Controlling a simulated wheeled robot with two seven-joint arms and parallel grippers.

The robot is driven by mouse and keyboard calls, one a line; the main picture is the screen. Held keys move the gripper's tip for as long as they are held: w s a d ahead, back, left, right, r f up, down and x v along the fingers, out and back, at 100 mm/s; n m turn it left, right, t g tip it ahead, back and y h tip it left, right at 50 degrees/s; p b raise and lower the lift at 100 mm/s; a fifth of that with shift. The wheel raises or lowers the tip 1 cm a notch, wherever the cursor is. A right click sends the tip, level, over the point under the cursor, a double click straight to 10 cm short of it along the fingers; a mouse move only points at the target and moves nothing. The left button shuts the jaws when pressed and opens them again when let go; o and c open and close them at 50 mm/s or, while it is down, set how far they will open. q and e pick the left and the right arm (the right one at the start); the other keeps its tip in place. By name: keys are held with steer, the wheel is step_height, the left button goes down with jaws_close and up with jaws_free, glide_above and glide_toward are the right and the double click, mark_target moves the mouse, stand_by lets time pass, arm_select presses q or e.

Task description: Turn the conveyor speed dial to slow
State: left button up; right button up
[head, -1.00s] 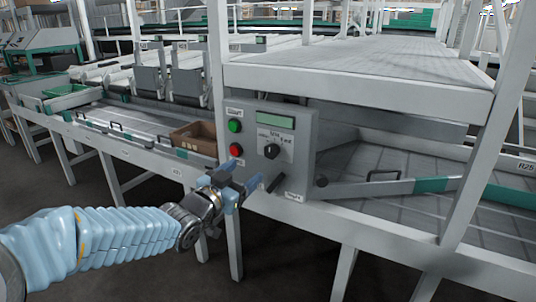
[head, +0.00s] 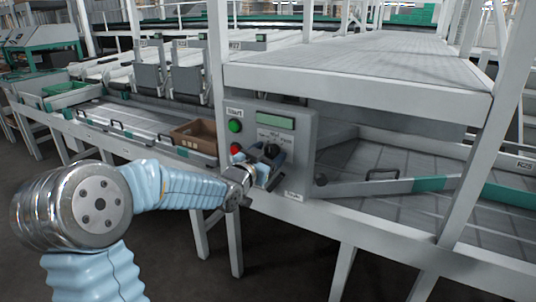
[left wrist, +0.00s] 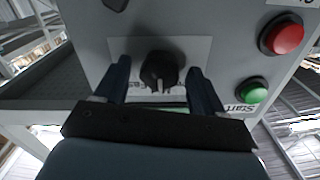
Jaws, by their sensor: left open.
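The speed dial (head: 271,150) is a black knob on the grey control box (head: 304,150), below the green display (head: 276,122). In the left wrist view the dial (left wrist: 158,70) sits between the two fingers of my left gripper (left wrist: 160,82). The fingers are open, one on each side, with a visible gap to the knob. In the head view my left gripper (head: 268,165) is at the box front, its fingers partly covering the dial's lower area. The dial's setting is too small to tell. My right gripper is out of view.
The green button (head: 235,126) and red button (head: 236,148) are left of the dial, the red one close to my gripper. A brown crate (head: 195,135) stands on the conveyor to the left. A white post (head: 217,75) rises beside the box.

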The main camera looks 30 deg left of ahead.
arm_select(q)
steer(key=c, duration=1.1)
steer(key=shift+o, duration=0.2)
steer(key=shift+f+n+b, duration=0.15)
steer(key=shift+n+b, duration=0.45)
steer(key=shift+b, duration=0.15)
steer(key=shift+n+b, duration=0.9)
steer(key=shift+n, duration=0.3)
steer(key=n+b, duration=0.1)
steer(key=n, duration=0.1)
steer(key=shift+n, duration=0.3)
steer(key=shift+n+b, duration=0.4)
steer(key=shift+n, duration=1.4)
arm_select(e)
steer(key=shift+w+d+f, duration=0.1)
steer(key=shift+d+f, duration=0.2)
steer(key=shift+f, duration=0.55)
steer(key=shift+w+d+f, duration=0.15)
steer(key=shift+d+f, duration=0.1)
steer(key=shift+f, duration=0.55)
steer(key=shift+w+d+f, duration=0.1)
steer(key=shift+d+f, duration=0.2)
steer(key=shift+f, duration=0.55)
arm_select(q)
steer(key=o, duration=1.1)
steer(key=shift+c, duration=0.2)
